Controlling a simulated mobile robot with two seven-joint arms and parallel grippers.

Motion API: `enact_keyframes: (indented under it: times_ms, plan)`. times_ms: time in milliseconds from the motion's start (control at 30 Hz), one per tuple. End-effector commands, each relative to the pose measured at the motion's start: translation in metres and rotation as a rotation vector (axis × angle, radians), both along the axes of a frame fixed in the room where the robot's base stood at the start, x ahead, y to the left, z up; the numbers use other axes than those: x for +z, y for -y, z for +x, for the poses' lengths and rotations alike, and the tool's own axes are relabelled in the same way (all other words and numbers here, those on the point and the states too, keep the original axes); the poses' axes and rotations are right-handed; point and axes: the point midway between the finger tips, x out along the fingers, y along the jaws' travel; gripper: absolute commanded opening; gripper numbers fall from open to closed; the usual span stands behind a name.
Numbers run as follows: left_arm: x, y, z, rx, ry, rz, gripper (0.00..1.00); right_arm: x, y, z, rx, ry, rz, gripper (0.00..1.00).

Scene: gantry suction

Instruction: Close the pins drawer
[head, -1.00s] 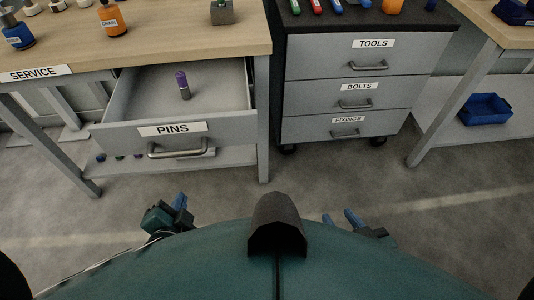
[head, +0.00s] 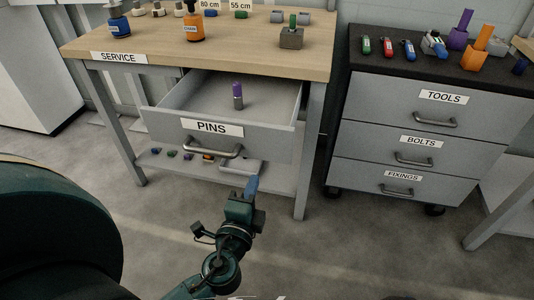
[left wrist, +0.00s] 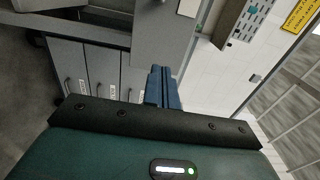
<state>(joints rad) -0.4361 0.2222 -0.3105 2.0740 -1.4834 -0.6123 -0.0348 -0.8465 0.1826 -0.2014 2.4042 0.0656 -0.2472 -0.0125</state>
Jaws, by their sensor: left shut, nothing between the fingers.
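The pins drawer (head: 270,141), grey with a "PINS" label, is pulled open from under the service bench (head: 250,56). A purple-topped pin (head: 238,97) stands upright inside it. The drawer's bar handle (head: 213,151) is on its front face. My left gripper (head: 251,188) is below and to the right of the handle, apart from it, with its blue fingers shut and empty. The shut blue fingers also show in the left wrist view (left wrist: 163,88). My right gripper is not in view.
A grey cabinet (head: 420,135) with tools, bolts and fixings drawers, all shut, stands to the right on casters. A lower shelf (head: 150,160) with small items is under the bench. Open floor (head: 340,250) lies in front.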

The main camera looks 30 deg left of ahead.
Motion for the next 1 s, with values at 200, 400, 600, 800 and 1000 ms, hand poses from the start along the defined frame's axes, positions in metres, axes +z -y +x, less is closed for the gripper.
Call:
enact_keyframes:
  times_ms: [200,400,600,800,1000]
  plan:
    - [0.003,-0.012,0.049,0.001,0.003,0.001,0.00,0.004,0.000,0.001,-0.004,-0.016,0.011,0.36]
    - [0.002,-0.020,0.083,0.001,0.001,0.000,0.00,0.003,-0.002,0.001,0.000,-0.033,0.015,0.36]
    - [0.000,-0.024,0.101,0.000,-0.001,-0.002,0.00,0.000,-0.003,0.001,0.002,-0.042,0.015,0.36]
    - [-0.001,-0.025,0.104,0.000,-0.001,-0.002,0.00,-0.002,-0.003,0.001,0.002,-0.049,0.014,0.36]
    - [0.000,-0.025,0.104,0.000,-0.001,-0.002,0.00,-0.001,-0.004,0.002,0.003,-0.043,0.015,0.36]
